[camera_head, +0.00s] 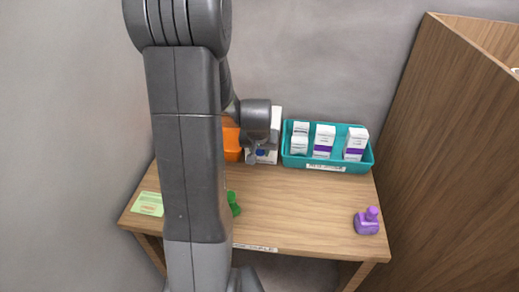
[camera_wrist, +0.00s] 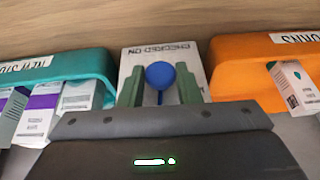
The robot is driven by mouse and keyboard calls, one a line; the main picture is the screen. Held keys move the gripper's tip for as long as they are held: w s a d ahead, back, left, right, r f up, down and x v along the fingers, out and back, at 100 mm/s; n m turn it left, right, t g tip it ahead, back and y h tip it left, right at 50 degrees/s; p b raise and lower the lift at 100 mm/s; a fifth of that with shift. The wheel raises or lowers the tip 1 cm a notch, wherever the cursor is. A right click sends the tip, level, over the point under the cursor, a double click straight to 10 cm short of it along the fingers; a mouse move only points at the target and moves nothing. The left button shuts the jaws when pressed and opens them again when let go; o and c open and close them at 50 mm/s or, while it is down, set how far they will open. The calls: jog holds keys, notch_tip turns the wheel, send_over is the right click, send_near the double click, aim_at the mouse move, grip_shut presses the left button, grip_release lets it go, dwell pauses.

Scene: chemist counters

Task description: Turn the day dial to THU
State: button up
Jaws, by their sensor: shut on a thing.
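The day dial is a blue round knob (camera_wrist: 160,75) with a thin stem, on a white board (camera_wrist: 137,60) in the wrist view. The board bears printed lettering that appears upside down there. In the head view the white board (camera_head: 275,125) stands at the back of the counter, and a bit of the blue knob (camera_head: 261,152) shows. My gripper (camera_wrist: 160,88) has its two greenish fingers on either side of the knob, shut on it. I cannot read any day marks, so the dial's setting is unclear.
A teal tray (camera_head: 330,169) with several white and purple boxes stands right of the board. An orange bin (camera_head: 232,142) stands left. A purple bottle (camera_head: 367,221) is at front right, a green object (camera_head: 234,204) and a green card (camera_head: 148,204) at left. The counter's middle is clear.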

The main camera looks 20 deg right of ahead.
jog(key=shift+r, duration=0.1)
jog(key=shift+d+f+y+b, duration=0.15)
jog(key=shift+f+y+b, duration=0.15)
jog(key=shift+y, duration=0.1)
jog(key=shift+s+r+t+b, duration=0.1)
jog(key=shift+t+b, duration=0.2)
jog(key=shift+r, duration=0.1)
jog(key=o, duration=0.9)
jog(key=v, duration=1.3)
jog(key=shift+s+d+r, duration=0.1)
jog(key=shift+s+r, duration=0.05)
jog(key=shift+r, duration=0.2)
